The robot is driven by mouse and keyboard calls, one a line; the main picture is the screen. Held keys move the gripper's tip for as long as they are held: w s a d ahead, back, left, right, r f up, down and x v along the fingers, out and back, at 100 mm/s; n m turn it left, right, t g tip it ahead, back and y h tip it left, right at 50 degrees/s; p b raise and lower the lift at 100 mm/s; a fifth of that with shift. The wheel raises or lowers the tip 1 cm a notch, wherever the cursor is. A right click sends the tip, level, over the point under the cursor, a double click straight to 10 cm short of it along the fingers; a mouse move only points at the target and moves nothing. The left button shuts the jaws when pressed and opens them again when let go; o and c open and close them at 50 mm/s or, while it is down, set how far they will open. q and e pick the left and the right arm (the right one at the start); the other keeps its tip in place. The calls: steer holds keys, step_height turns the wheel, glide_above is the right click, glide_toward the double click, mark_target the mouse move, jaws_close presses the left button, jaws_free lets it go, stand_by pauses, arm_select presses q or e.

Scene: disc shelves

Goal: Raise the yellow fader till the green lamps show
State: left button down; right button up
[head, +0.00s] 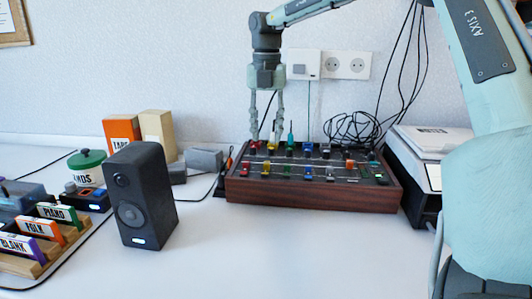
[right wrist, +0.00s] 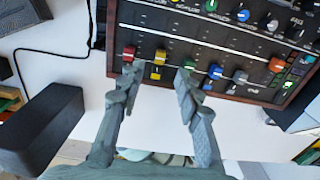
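The mixer (head: 310,195) has a dark panel and wooden sides, with a row of coloured faders below its knobs. The yellow fader (right wrist: 158,65) is second from the left, between the red fader (right wrist: 128,54) and the green fader (right wrist: 188,63). It also shows in the head view (head: 265,169). My right gripper (right wrist: 157,82) is open and empty, its fingertips either side of the yellow fader and apart from it. In the head view the gripper (head: 267,138) reaches down over the mixer's left part. Small green lamps (right wrist: 289,86) show at the panel's right end. My left gripper is out of view.
A black speaker (head: 140,197) stands left of the mixer. A white-topped device (head: 428,146) stands at its right, and coiled black cables (head: 350,128) lie behind. Labelled boxes (head: 122,131) are at the back left. The white table in front is clear.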

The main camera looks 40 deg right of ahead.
mark_target(267, 162)
step_height(267, 162, down, 8)
steer(key=shift+s+r, duration=0.1)
steer(key=shift+r, duration=0.1)
steer(key=shift+c, duration=0.4)
jaws_close()
